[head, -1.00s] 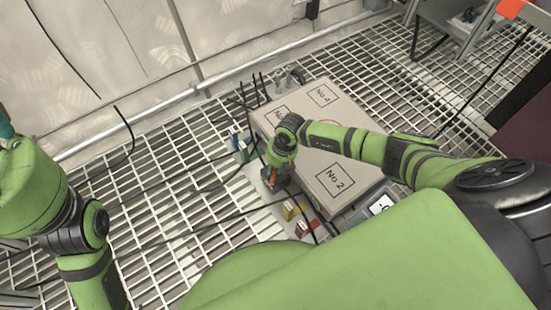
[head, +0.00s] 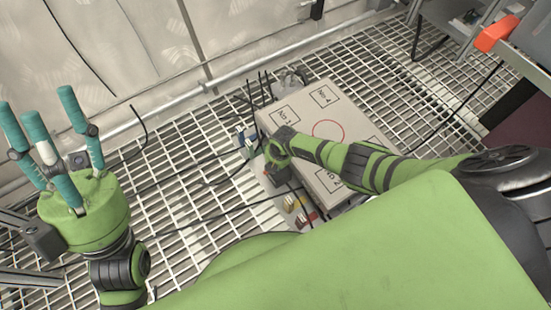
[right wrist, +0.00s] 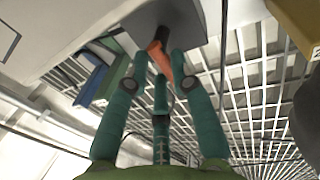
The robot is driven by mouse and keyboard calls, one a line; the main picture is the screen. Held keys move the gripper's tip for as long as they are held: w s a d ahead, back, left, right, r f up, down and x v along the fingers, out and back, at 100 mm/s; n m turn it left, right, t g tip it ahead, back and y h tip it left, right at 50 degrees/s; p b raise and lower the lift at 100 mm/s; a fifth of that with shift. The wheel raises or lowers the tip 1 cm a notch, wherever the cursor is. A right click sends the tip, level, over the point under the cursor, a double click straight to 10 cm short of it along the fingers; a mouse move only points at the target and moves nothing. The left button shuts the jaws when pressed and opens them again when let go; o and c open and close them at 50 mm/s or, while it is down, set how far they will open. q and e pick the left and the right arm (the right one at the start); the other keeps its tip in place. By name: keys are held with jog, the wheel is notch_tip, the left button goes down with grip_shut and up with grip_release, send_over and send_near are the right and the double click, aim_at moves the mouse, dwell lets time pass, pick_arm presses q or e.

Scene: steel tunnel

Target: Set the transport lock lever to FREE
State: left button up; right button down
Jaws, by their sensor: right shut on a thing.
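The orange transport lock lever (right wrist: 157,54) sticks out from a dark grey block (right wrist: 185,22) in the right wrist view. My right gripper (right wrist: 162,66) has its teal fingers shut around the lever. Its tips are close to the block. In the head view my own right arm hides most of the lever and the gripper. No FREE marking can be read. My left gripper (head: 36,108) is at the far left of the head view, fingers pointing up, spread open and empty, well away from the lever.
A large grey case (head: 350,130) with numbered labels and a red circle lies on the grating floor (head: 170,190). Beside it are a blue connector (head: 241,140), a yellow block (head: 290,203) and a red block (head: 306,219). Loose black cables cross the grating.

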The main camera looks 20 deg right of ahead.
jog(key=shift+s+f+m, duration=0.15)
jog(key=shift+s+m, duration=0.05)
jog(key=shift+m, duration=0.1)
jog(key=c, duration=1.1)
grip_release()
jog(key=shift+w, duration=0.1)
jog(key=shift+r, duration=0.2)
jog(key=shift+r, duration=0.25)
jog(key=r, duration=0.3)
jog(key=s+r, duration=0.1)
jog(key=r, duration=0.3)
jog(key=s+r, duration=0.1)
jog(key=r, duration=0.3)
jog(key=shift+s+d, duration=0.15)
